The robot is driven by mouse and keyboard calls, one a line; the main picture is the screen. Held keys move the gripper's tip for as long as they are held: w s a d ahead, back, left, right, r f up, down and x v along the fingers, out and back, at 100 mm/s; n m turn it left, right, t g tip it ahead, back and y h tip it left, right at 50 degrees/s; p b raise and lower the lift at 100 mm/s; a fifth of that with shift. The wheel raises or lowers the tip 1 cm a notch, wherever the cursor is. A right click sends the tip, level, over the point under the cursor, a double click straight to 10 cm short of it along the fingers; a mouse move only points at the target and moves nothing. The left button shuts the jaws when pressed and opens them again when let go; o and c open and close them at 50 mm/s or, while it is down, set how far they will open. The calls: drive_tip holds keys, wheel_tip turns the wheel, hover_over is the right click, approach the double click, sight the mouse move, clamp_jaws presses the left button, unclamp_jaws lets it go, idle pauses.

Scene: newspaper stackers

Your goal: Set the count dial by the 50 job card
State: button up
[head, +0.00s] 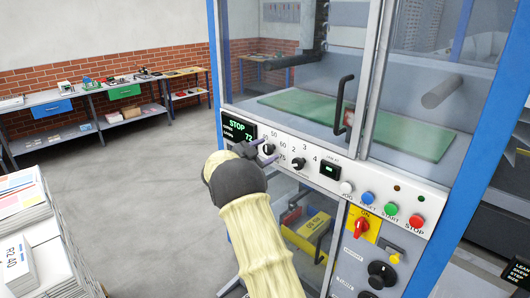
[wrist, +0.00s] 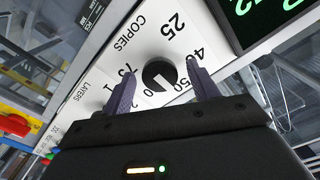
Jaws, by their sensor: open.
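The count dial, marked COPIES, is a black round knob (wrist: 160,74) on a white panel in the wrist view, ringed by numbers including 25, 40, 50 and 75. Its white mark points toward the bottom of that view, around 50 to 60; I cannot tell exactly which number. In the head view the knob (head: 268,149) sits just beyond my fingers. My gripper (wrist: 163,90) is open, with one finger at each side of the knob, apart from it as far as I can see. No job card reading 50 is clear in view.
A display (head: 238,130) reads STOP and 72. A second knob (head: 298,163) sits right of the dial, then several coloured buttons (head: 391,209) and a red switch (head: 361,227). Paper stacks (head: 30,240) stand at the left. The floor (head: 140,180) between is clear.

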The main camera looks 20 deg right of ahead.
drive_tip(key=b+v, duration=0.7)
drive_tip(key=v, duration=1)
drive_tip(key=shift+a, duration=0.1)
drive_tip(key=s+a+f+n+t+y, duration=0.6)
drive_tip(key=f+n+y, duration=0.3)
drive_tip(key=n+y, duration=0.7)
drive_tip(key=s+f+n+g, duration=0.1)
drive_tip(key=s+f+g, duration=0.2)
drive_tip(key=s, duration=0.5)
drive_tip(key=s+d+f+n+g, duration=0.1)
drive_tip(key=s+f+g, duration=0.2)
drive_tip(key=s, duration=0.6)
drive_tip(key=s+f+n+g+y, duration=0.1)
drive_tip(key=s+f+n+g, duration=0.1)
drive_tip(key=s+f, duration=0.3)
drive_tip(key=s+g, duration=0.1)
drive_tip(key=s, duration=0.2)
drive_tip(key=shift+s+d+g, duration=0.3)
drive_tip(key=shift+s, duration=0.1)
